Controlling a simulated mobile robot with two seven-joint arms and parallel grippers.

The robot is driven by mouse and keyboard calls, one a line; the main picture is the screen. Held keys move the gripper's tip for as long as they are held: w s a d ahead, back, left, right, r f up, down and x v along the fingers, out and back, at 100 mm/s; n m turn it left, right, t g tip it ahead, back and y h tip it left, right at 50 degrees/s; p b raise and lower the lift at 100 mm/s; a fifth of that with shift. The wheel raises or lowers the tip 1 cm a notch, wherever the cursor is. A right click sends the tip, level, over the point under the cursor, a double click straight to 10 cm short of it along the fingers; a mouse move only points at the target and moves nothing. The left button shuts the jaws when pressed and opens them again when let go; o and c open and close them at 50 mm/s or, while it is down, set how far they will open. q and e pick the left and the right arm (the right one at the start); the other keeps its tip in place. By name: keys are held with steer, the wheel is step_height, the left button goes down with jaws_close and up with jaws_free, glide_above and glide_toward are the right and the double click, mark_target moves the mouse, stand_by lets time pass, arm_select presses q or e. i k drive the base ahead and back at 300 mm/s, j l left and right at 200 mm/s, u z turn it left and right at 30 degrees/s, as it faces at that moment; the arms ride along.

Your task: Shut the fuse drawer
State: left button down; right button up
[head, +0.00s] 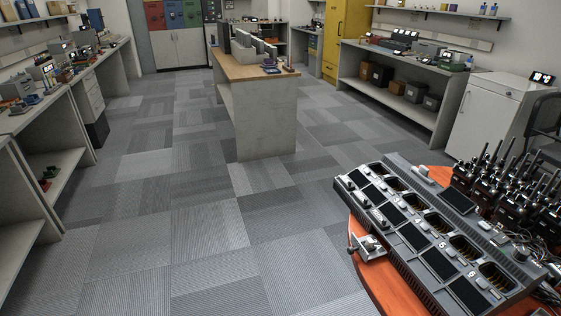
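A large dark multi-bay radio charger (443,247) with numbered bays and black screens lies at the lower right, on an orange-red table top (385,283). A small light-grey metal piece (369,247) with a lever or knob sticks out at the charger's near left edge, above the table. It may be the fuse drawer, pulled out, but I cannot tell for sure. Neither of my grippers shows in the head view.
Several black handheld radios (512,190) stand right of the charger. A wood-topped island (262,125) stands mid-room. Benches line the left and right walls, with a white cabinet (487,118) at right. The grey carpet (190,215) is clear.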

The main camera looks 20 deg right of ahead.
mark_target(378, 250)
steer(key=j, duration=0.45)
steer(key=j+z, duration=0.2)
steer(key=j, duration=0.15)
steer(key=k+j+z, duration=0.2)
steer(key=j, duration=0.15)
steer(key=l+z, duration=0.1)
steer(key=z, duration=0.3)
steer(key=i+l+z, duration=0.1)
steer(key=z, duration=0.35)
steer(key=i+z, duration=0.1)
steer(key=z, duration=0.3)
steer(key=i+l, duration=0.2)
steer(key=l, duration=0.1)
